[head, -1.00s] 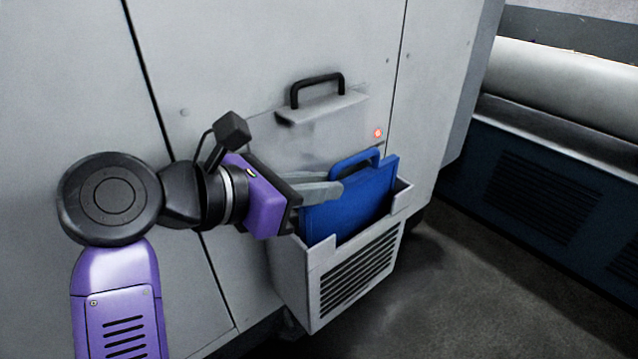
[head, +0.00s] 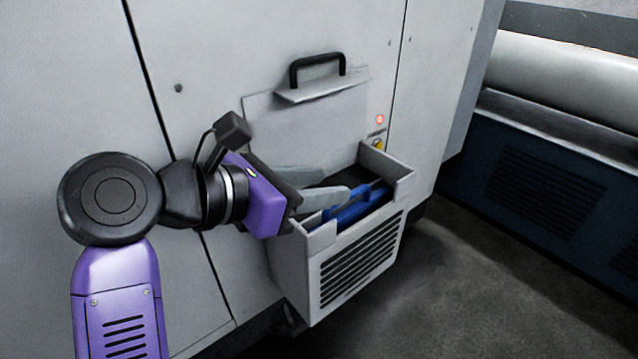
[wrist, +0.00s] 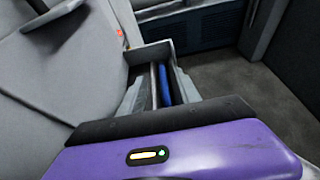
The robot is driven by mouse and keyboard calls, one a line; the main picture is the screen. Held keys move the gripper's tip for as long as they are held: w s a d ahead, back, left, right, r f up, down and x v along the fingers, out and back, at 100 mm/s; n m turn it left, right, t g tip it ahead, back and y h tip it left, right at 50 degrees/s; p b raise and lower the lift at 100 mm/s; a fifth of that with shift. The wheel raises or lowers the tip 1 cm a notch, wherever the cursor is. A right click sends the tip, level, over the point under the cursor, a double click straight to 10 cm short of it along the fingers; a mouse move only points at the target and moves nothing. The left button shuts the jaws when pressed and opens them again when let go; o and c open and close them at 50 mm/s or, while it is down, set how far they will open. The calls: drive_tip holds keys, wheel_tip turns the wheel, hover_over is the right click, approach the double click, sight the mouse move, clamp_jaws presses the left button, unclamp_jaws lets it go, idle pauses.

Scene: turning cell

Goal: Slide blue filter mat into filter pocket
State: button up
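The blue filter mat (head: 358,206) sits low inside the filter pocket (head: 314,285), a grey box with a slotted front on the machine's side. Only its top edge and handle show near the rim; the rest is hidden by the walls. In the wrist view the mat (wrist: 164,85) is a thin blue strip inside the pocket. My gripper (head: 335,181) is over the left side of the pocket mouth. Its two grey fingers are spread apart, one behind and one in front, with no mat visibly clamped. The front finger partly overlaps the mat in the head view.
A grey flap with a black handle (head: 317,65) is on the machine panel above the pocket. A small red light (head: 379,119) glows to its right, above a yellow part (head: 379,144). Bare floor (head: 480,270) lies to the right.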

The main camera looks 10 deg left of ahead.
drive_tip(key=v, duration=0.7)
drive_tip(key=shift+s+a+r+b, duration=0.15)
drive_tip(key=shift+s+a+b, duration=0.05)
drive_tip(key=shift+s+b, duration=0.15)
drive_tip(key=shift+w, duration=0.1)
idle(0.5)
